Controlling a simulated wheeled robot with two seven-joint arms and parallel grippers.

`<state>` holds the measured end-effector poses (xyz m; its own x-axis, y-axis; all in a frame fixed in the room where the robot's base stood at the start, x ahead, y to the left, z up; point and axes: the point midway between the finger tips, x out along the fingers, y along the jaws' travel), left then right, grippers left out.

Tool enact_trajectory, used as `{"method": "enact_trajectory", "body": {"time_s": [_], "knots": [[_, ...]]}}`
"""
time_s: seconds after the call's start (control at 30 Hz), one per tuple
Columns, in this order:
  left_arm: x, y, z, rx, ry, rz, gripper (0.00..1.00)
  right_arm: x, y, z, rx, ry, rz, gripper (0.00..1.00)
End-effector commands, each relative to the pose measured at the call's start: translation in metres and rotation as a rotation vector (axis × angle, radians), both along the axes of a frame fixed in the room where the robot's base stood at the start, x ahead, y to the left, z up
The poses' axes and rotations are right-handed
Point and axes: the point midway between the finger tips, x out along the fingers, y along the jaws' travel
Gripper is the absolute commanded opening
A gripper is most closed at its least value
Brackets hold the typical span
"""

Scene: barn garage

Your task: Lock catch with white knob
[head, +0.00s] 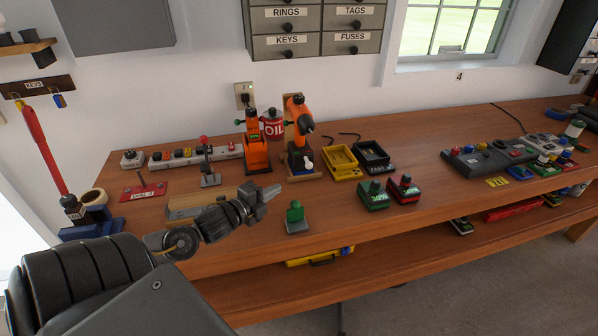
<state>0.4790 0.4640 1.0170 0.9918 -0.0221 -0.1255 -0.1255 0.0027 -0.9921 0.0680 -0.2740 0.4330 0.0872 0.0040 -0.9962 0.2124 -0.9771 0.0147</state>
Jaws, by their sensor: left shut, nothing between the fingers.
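A small white knob (309,165) shows low on the front of the wooden stand that holds an orange and black drill (299,115). I take it to be the catch's knob; it is too small to tell whether the catch is locked. My left gripper (267,192) reaches in from the left, over the front part of the workbench. Its fingers are shut and empty, pointing right and away from me. It is apart from the white knob, to the left of it and nearer me. My right gripper is not in view.
A green-knobbed block (296,219) stands just right of my gripper. A red-knobbed lever stand (208,178), a second orange tool (256,145) and a red oil can (273,124) are behind. Yellow (341,162) and black (372,157) trays stand to the right.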

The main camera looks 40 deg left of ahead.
Motion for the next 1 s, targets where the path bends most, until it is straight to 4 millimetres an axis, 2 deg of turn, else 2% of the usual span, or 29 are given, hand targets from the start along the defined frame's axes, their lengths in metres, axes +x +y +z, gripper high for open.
{"method": "enact_trajectory", "body": {"time_s": [0.1,0.4,0.5,0.7,1.0], "knots": [[0.022,0.000,0.002,-0.001,-0.005,0.002,0.00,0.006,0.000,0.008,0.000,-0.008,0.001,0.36],[0.077,-0.002,-0.005,-0.002,-0.003,0.000,0.00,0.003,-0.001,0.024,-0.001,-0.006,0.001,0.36],[0.092,-0.002,-0.001,-0.001,-0.003,0.000,0.00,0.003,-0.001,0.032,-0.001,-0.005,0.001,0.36],[0.109,-0.002,0.000,0.000,-0.001,0.001,0.00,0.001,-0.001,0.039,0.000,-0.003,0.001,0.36],[0.114,-0.003,-0.002,0.001,0.000,-0.001,0.00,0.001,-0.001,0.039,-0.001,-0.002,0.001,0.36]]}}
